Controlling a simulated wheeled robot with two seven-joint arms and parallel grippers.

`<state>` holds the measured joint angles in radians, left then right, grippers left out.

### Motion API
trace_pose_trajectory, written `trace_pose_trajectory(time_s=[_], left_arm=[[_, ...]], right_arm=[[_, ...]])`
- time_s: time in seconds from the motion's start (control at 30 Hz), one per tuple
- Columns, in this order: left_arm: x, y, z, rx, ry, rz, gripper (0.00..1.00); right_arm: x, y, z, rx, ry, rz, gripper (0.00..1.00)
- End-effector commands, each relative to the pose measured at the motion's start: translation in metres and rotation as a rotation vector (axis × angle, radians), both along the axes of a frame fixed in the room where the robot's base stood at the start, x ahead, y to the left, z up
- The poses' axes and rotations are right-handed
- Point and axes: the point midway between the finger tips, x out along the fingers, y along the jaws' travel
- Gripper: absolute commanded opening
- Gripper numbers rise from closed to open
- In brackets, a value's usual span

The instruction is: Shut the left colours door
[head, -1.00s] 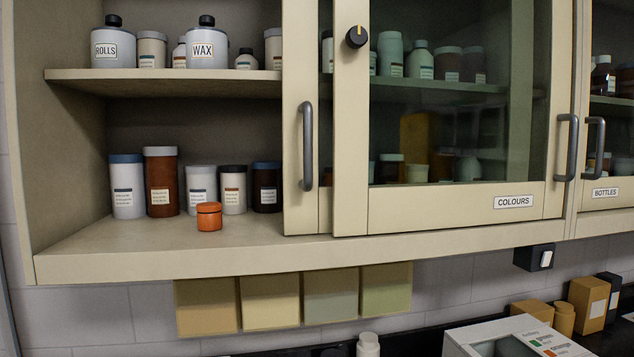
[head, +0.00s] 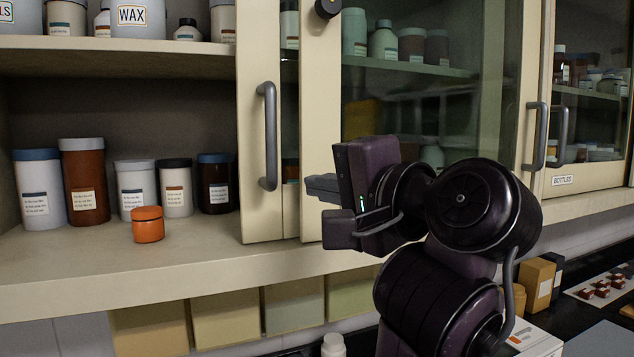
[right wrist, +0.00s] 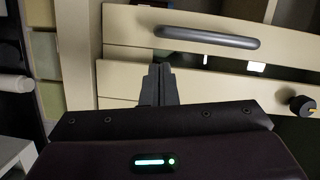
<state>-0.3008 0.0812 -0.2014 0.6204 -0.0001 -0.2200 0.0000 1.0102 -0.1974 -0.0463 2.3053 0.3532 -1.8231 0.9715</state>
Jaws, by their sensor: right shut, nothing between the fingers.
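The left colours door (head: 256,217) is a cream-framed sliding glass door with a grey vertical handle (head: 268,136). My right gripper (head: 318,189) is shut and empty, in front of the right door's left frame, to the right of the handle. In the right wrist view, the gripper's closed fingers (right wrist: 160,84) point at the door frames, and the handle (right wrist: 206,38) lies beyond them. I cannot tell whether the fingertips touch a door. My left gripper is not in view.
A small orange jar (head: 147,224) stands on the open lower shelf, before several labelled jars. A dark round knob (head: 327,7) sticks out of the right door, and shows in the right wrist view (right wrist: 301,106). A bottles cabinet (head: 590,183) is at the right.

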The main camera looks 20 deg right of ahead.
Motion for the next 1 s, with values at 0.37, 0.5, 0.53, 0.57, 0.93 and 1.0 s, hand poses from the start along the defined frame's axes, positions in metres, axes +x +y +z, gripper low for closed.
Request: trace_pose_trajectory(time_s=[0.37, 0.5, 0.53, 0.57, 0.93, 1.0], left_arm=[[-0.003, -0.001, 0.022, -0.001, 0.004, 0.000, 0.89], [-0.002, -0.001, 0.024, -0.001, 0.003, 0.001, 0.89], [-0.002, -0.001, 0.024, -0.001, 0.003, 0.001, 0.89], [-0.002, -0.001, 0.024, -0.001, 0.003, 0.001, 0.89], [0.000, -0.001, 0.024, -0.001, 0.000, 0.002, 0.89], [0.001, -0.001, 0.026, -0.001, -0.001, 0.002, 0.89]], right_arm=[[0.061, 0.018, -0.001, 0.000, 0.003, 0.001, 0.00], [0.070, 0.020, -0.003, -0.002, 0.003, -0.001, 0.00], [0.071, 0.021, -0.004, -0.002, 0.002, 0.000, 0.00], [0.072, 0.021, -0.004, -0.002, 0.001, 0.000, 0.00], [0.072, 0.022, -0.004, -0.003, 0.000, -0.001, 0.00], [0.072, 0.025, -0.003, -0.004, 0.001, -0.001, 0.00]])
